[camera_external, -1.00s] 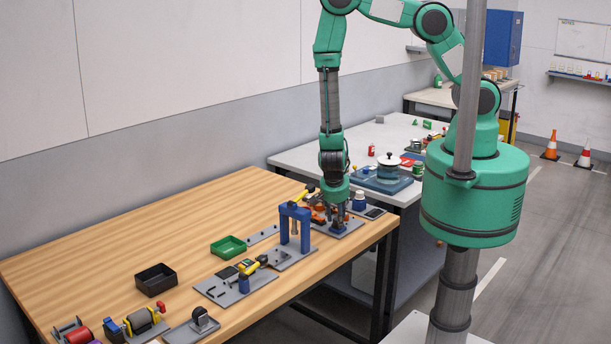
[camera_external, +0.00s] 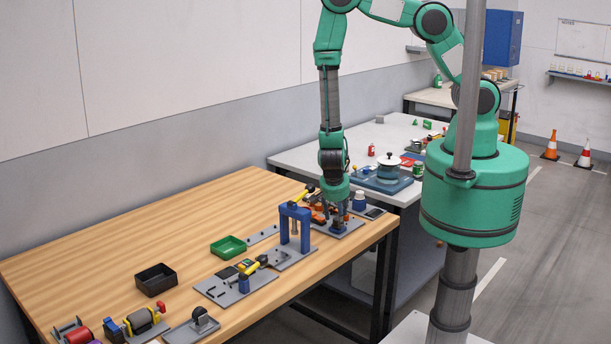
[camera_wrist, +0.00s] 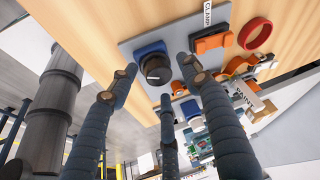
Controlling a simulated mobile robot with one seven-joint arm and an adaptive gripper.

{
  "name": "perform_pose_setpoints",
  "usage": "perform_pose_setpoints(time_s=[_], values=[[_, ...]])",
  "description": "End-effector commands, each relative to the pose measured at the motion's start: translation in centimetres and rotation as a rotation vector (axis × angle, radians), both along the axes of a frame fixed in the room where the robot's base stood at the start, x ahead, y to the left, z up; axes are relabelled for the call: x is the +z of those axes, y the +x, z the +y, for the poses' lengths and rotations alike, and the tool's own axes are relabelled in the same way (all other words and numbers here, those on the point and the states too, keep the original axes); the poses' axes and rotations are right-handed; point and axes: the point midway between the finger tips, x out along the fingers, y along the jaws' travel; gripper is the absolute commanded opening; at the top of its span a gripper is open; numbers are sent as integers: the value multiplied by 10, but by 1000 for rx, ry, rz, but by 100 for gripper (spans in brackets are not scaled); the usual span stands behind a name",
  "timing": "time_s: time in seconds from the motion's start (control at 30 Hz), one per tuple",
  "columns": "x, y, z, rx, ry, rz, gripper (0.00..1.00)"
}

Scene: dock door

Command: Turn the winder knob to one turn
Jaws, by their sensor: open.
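The winder knob (camera_wrist: 154,69) is a dark round knob with a pale mark on its face, set on a blue base on a grey plate (camera_wrist: 130,45). It shows in the wrist view; in the external view my gripper hides it. My gripper (camera_external: 338,226) points down over the plate (camera_external: 350,224) at the right end of the wooden bench. In the wrist view its dark fingers are spread, with their tips around the knob. I cannot tell whether any finger touches it.
Beside the knob are an orange block (camera_wrist: 212,43) near a CLAMP label and a red ring (camera_wrist: 256,34). A blue arch-shaped frame (camera_external: 295,225) stands left of my gripper. The left rear of the wooden bench (camera_external: 130,230) is clear.

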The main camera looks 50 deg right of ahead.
Motion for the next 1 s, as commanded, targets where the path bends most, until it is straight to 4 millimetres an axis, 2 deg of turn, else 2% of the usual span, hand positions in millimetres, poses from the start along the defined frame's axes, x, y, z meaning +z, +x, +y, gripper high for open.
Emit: perform_pose_setpoints(time_s=[0.17, 0.7, 1.0], values=[[17, -2, 7, 2, 2, -2, 48], [92, -15, 35, 1, 1, -4, 48], [106, -18, 40, 0, 0, -2, 48]])
